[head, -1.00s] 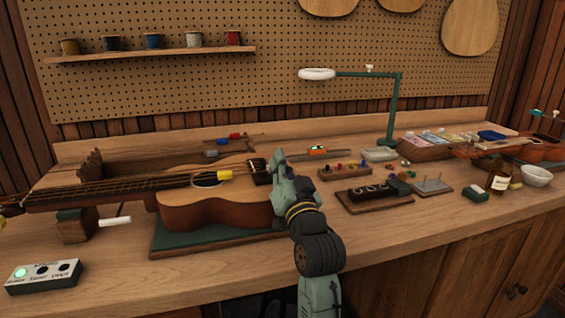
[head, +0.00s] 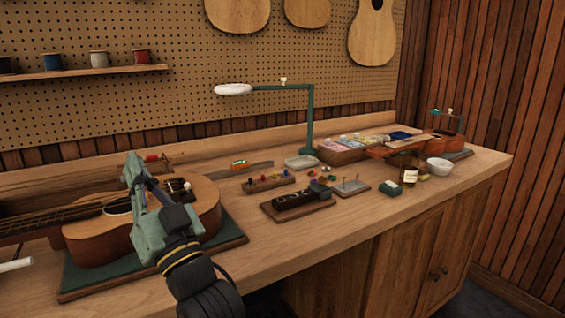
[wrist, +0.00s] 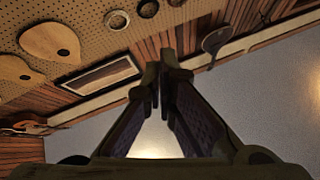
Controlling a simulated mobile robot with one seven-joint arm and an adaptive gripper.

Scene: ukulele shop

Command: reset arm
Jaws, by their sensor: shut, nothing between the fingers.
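My gripper (head: 133,160) is raised in front of the ukulele (head: 205,198), pointing up, in the head view. In the wrist view the two dark fingers of my gripper (wrist: 158,75) meet at their tips, with nothing between them. The ukulele lies on a green-topped wooden board (head: 236,237) at the left of the workbench, and my arm hides part of its body. The wrist camera looks up at the wall and ceiling.
A green lamp (head: 310,118) stands at the back of the bench. The front strip of the bench right of the ukulele is clear.

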